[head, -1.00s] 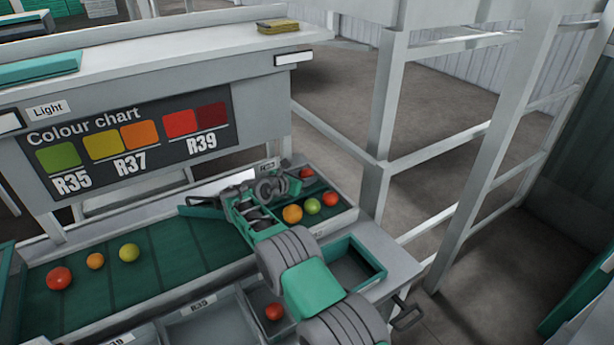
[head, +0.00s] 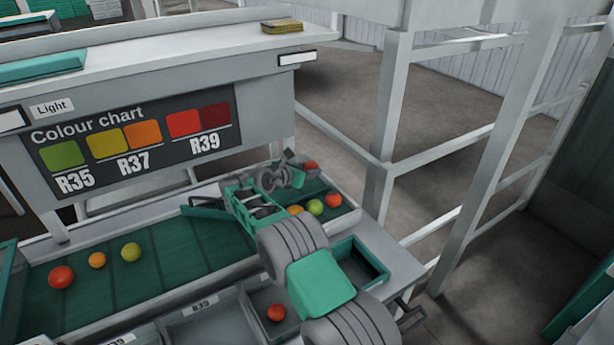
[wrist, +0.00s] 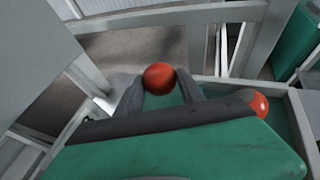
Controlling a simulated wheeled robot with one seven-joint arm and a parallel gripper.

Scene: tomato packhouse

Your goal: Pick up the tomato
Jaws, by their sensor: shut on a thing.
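A red tomato (wrist: 158,78) is between the two fingertips of my gripper (wrist: 160,86) in the wrist view, and the fingers are shut on it. In the head view this tomato (head: 310,167) shows partly behind my gripper (head: 300,168), at the far right end of the green belt (head: 175,250). It appears to be held above the belt, though the height is hard to judge. My arm hides part of the belt below it.
Another red tomato (head: 333,200), a green one (head: 315,207) and a partly hidden orange one (head: 295,210) lie near the belt's right end. Several tomatoes lie at the left. A green-rimmed bin (head: 345,250) and grey trays (head: 203,325) line the front. A colour chart board (head: 130,140) stands behind.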

